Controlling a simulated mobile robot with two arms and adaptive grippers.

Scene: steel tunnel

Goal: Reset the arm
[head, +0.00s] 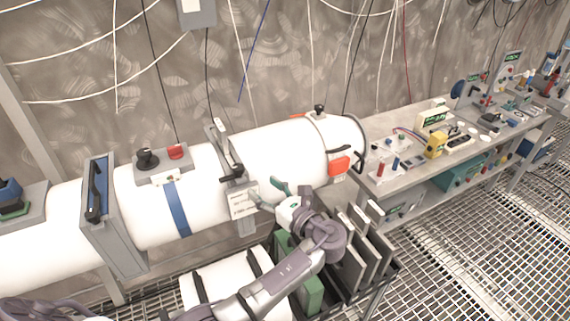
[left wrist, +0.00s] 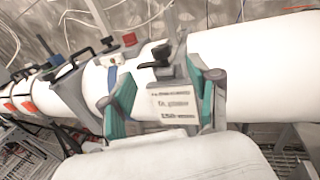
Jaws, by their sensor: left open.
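My left gripper (head: 268,194) is open in front of the white pipe, close to a grey clamp with a small printed label plate (head: 242,201). In the left wrist view, the teal-padded fingers of my left gripper (left wrist: 165,100) are spread apart, with the label plate (left wrist: 172,106) and a black clamp knob (left wrist: 162,57) seen between them. I cannot tell whether a finger touches the clamp. Nothing is visibly held. My left arm reaches in from the bottom of the head view. My right gripper is not in view.
The white pipe (head: 275,150) runs across the scene. Below it stand a white cylinder (head: 215,283) and a dark rack with grey plates (head: 352,265). A workbench (head: 385,185) with several small devices is at right. Grating floor (head: 480,250) is free at lower right.

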